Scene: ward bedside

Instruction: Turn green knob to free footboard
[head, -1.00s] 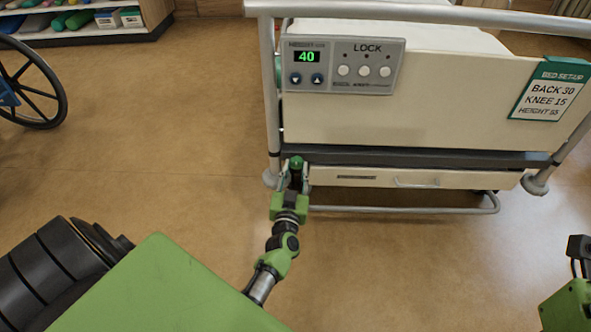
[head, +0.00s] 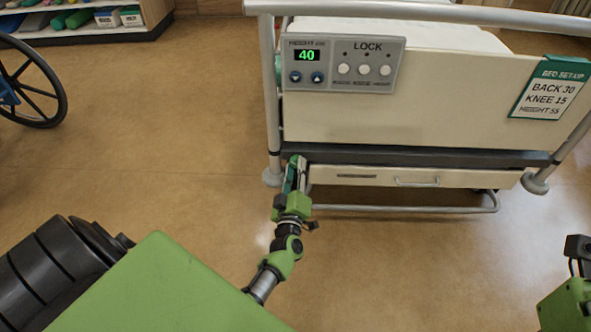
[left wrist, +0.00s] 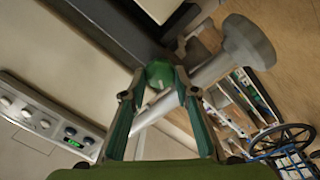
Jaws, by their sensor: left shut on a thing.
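The green knob (left wrist: 160,74) sits between the two fingertips of my left gripper (left wrist: 162,90) in the left wrist view. The fingers are closed against its sides. In the head view my left gripper (head: 296,170) is at the lower left corner of the footboard (head: 420,115), just beside the left post; the fingers hide the knob there. The footboard is a cream panel with a dark bar along its bottom. My right gripper is not seen; only a green and black part of my own body shows at the right edge.
A control panel (head: 343,64) on the footboard reads 40, with a LOCK label and buttons. A set-up card (head: 548,88) hangs at the right. Below are a drawer (head: 385,178) and a low rail (head: 420,210). A wheelchair wheel (head: 30,85) stands at the left; the floor between is clear.

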